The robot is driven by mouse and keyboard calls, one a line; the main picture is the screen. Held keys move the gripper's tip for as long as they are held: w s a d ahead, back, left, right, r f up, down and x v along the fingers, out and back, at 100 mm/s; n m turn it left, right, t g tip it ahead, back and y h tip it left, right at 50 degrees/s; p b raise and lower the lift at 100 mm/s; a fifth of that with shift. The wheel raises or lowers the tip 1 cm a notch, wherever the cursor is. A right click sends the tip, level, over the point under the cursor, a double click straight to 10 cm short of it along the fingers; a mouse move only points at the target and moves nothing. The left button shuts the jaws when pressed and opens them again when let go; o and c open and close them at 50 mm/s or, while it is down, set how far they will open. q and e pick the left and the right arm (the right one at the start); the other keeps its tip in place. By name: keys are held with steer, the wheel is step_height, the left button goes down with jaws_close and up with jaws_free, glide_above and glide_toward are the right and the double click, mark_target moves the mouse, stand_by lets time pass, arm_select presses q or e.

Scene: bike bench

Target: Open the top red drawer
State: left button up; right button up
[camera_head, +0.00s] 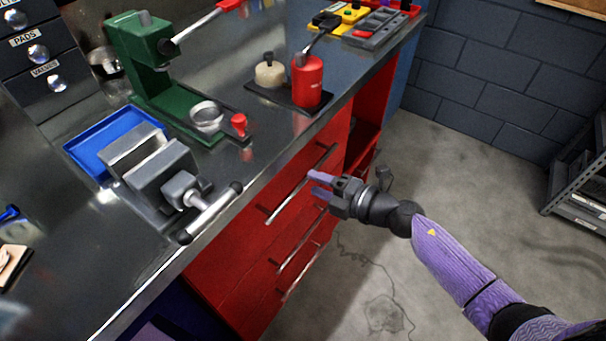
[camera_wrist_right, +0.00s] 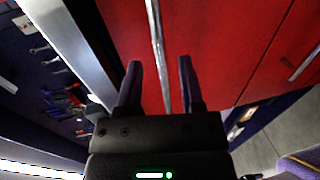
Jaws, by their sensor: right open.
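The red drawer unit stands under the metal workbench, with its top red drawer (camera_head: 250,213) just below the bench edge. The top drawer's long metal handle (camera_head: 290,197) shows in the head view. My right gripper (camera_head: 316,183) is beside this handle, with its fingers pointing at the drawer front. In the right wrist view the gripper (camera_wrist_right: 160,75) is open, and a metal bar handle (camera_wrist_right: 157,45) runs between the lines of its two fingers. I cannot tell whether the fingers touch it. The drawer looks shut. My left gripper is not seen.
Lower drawers with bar handles (camera_head: 298,243) lie below. On the bench (camera_head: 222,200) are a grey vise (camera_head: 165,180), a green press (camera_head: 140,55), a blue tray (camera_head: 88,146) and a red can (camera_head: 308,80). A metal shelf (camera_head: 575,185) stands right; the floor (camera_head: 450,170) between is clear.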

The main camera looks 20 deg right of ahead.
mark_target(305, 177)
steer(key=shift+b+x, duration=0.3)
steer(key=shift+x, duration=1.5)
jaws_close()
